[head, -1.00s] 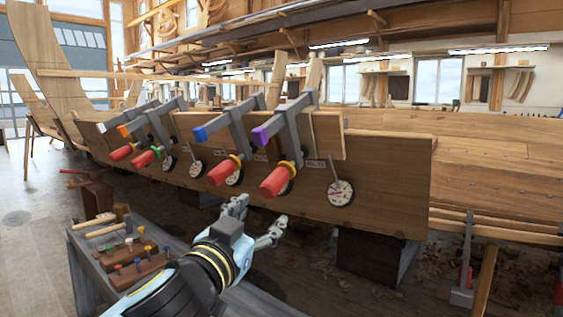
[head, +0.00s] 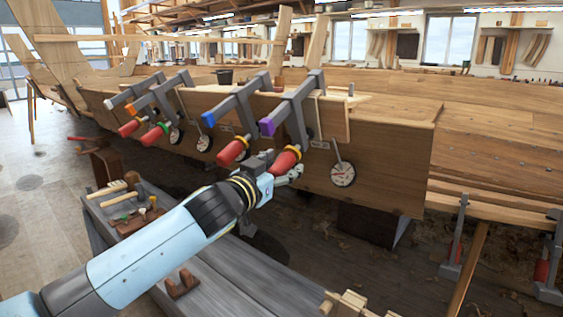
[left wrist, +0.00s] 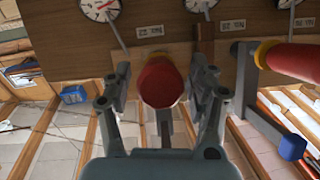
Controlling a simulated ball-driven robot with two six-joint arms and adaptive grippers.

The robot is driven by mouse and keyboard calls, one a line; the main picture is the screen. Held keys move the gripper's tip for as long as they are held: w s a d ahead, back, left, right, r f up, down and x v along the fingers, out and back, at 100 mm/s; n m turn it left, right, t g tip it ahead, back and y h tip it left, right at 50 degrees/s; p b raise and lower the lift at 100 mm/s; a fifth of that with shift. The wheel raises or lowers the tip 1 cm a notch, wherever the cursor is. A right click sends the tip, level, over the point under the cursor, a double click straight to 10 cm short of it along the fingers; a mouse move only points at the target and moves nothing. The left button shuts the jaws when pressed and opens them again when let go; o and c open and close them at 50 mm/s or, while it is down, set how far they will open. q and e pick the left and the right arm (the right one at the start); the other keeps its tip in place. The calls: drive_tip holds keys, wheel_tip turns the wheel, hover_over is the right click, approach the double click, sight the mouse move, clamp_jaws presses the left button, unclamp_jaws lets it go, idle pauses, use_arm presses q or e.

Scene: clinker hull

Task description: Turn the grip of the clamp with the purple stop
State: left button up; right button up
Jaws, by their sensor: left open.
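The clamp with the purple stop (head: 267,127) is the rightmost of a row of clamps on the hull plank. Its grey bar runs up over the plank edge and its red grip (head: 286,159) points down toward me. My left gripper (head: 280,170) is at that grip, partly covering it. In the left wrist view, the red grip (left wrist: 160,82) stands end-on between the spread fingers, with gaps visible on both sides. My left gripper is open. My right gripper is in neither view.
The neighbouring clamp with the blue stop (head: 209,118) is close on the left; its red grip also shows in the left wrist view (left wrist: 292,62). A dial gauge (head: 343,174) hangs at right. A grey bench (head: 215,265) with tools lies below my arm.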

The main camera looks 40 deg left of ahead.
use_arm(q)
drive_tip(key=shift+w, duration=0.2)
drive_tip(key=c, duration=1.1)
drive_tip(key=shift+f+m+y+b, duration=0.2)
drive_tip(key=shift+m+y+b, duration=0.9)
drive_tip(key=shift+b, duration=0.5)
drive_tip(key=shift+c, duration=0.2)
drive_tip(key=shift+m+y+b, duration=0.5)
drive_tip(key=shift+m+b, duration=0.1)
drive_tip(key=shift+r, duration=0.1)
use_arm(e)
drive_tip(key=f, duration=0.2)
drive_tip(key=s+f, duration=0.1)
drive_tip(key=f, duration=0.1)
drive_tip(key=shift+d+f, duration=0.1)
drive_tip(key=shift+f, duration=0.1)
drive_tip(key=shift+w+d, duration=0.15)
